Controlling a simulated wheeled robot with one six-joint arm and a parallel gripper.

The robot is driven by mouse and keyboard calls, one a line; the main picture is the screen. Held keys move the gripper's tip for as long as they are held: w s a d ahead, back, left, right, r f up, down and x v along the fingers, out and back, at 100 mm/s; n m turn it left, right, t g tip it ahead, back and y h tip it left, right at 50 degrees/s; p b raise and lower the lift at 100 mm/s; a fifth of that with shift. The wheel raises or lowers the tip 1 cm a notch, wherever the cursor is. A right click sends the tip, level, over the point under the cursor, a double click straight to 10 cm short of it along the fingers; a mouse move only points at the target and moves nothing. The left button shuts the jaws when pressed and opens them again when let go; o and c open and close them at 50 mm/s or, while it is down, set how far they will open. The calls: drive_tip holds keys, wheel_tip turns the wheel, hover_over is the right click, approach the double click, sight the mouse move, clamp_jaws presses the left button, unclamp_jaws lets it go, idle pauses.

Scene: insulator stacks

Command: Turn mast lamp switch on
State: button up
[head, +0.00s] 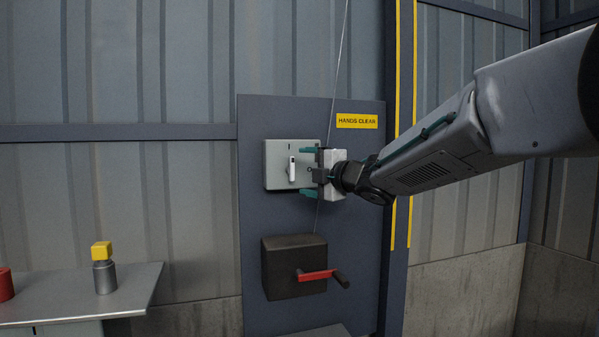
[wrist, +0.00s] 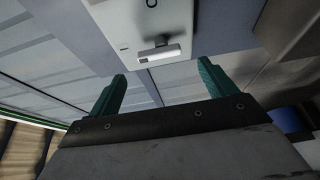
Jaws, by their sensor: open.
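The switch (head: 292,170) has a white lever on a pale grey box (head: 273,174) fixed to a dark blue panel. The lever stands upright, with its dark-marked end toward the "I" above it; an "O" is to its right. In the wrist view the lever (wrist: 172,53) lies crosswise just beyond the fingertips. My gripper (head: 309,171) is open at the right part of the box, with one teal finger above and one below the lever's level. It also shows in the wrist view (wrist: 161,71), with nothing between the fingers. I cannot tell whether a finger touches the lever.
Below the switch box, a black box (head: 282,260) carries a red crank (head: 315,274) that sticks out. A yellow "HANDS CLEAR" sign (head: 357,121) is at upper right. At left, a grey table (head: 60,303) holds a yellow block (head: 101,251) on a metal cylinder (head: 104,278). A thin cable runs down the panel.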

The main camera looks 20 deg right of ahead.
drive_tip(key=v, duration=0.2)
drive_tip(key=shift+s+d, duration=0.15)
drive_tip(key=shift+s, duration=0.2)
drive_tip(key=d+f+m+g+h, duration=0.1)
drive_tip(key=d+f+m+h, duration=0.5)
drive_tip(key=d+m+h, duration=0.15)
drive_tip(key=s+d+f+m+g+h, duration=0.4)
drive_tip(key=s+f+m+g, duration=0.2)
drive_tip(key=s+f+m, duration=0.45)
drive_tip(key=s+a+f+m+g+y, duration=0.1)
drive_tip(key=s+a+f+g, duration=0.1)
drive_tip(key=s, duration=0.8)
drive_tip(key=s+a+f+m+g+y, duration=0.2)
drive_tip(key=s+a, duration=0.3)
drive_tip(key=s, duration=0.5)
drive_tip(key=s+a+f+m+g+y, duration=0.1)
drive_tip(key=s+a+f+g, duration=0.2)
drive_tip(key=s, duration=0.7)
drive_tip(key=shift+a+f+m+g, duration=0.35)
drive_tip(key=shift+a+g, duration=0.15)
drive_tip(key=shift+g, duration=0.2)
